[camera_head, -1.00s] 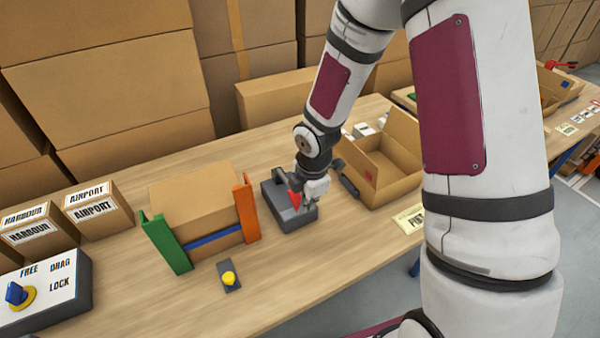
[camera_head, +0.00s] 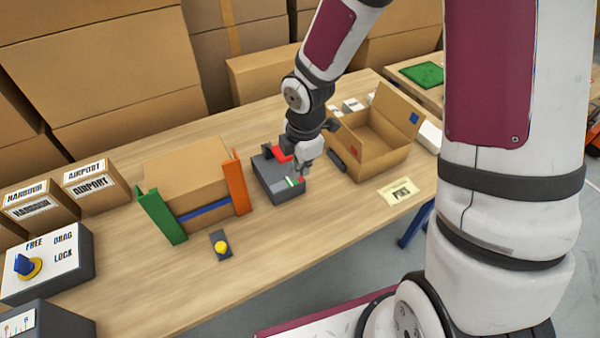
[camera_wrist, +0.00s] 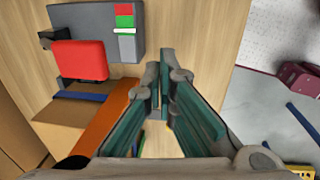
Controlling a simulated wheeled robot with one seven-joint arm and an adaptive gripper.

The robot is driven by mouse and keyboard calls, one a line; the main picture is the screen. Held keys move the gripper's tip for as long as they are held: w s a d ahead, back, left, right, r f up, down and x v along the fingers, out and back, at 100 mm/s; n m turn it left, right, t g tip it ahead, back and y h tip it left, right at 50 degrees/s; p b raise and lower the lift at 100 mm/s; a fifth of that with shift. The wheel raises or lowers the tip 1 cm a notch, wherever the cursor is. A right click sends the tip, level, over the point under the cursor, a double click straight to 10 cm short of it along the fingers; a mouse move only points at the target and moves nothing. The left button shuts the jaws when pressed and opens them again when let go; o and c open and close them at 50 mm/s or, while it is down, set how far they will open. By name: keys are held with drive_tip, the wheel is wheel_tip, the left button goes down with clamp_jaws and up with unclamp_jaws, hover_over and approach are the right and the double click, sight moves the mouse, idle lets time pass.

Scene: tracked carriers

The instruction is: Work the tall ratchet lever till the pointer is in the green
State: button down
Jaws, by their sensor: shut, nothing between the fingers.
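The ratchet unit is a dark grey box (camera_head: 272,182) on the bench, also in the wrist view (camera_wrist: 95,18). Its lever has a broad red handle (camera_wrist: 80,60), at the box's rear edge in the head view (camera_head: 282,154). A gauge strip with red, green and white bands (camera_wrist: 124,18) is on the box. I cannot make out the pointer for certain. My gripper (camera_wrist: 163,78) is shut and empty, to the right of the red handle and apart from it in the wrist view. In the head view my gripper (camera_head: 303,168) is over the box and hides part of it.
A carton (camera_head: 185,170) stands between a green plate (camera_head: 162,215) and an orange plate (camera_head: 240,183), left of the unit. An open carton (camera_head: 370,160) is close on the right. A yellow button (camera_head: 221,246) and a FREE/DRAG/LOCK knob box (camera_head: 45,262) are at the left.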

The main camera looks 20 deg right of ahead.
drive_tip(key=r, duration=0.1)
drive_tip(key=s+r, duration=0.1)
drive_tip(key=r, duration=0.1)
drive_tip(key=s+r+p, duration=0.1)
drive_tip(key=r, duration=0.1)
drive_tip(key=shift+s+d, duration=0.25)
drive_tip(key=shift+d, duration=0.15)
idle(0.7)
drive_tip(key=s+d+r+m+t+h, duration=0.1)
drive_tip(key=s+d+r+m, duration=0.15)
drive_tip(key=r+m, duration=0.35)
drive_tip(key=s+d+r+m+t+h, duration=0.1)
drive_tip(key=s+r+m, duration=0.2)
drive_tip(key=r, duration=0.5)
drive_tip(key=s+r+m+t+y, duration=0.1)
drive_tip(key=s+r+m+t, duration=0.1)
drive_tip(key=s+r+m, duration=0.8)
drive_tip(key=shift+s+m+y, duration=0.3)
drive_tip(key=shift+s+m, duration=0.3)
drive_tip(key=shift+s, duration=0.2)
drive_tip(key=shift+d, duration=0.1)
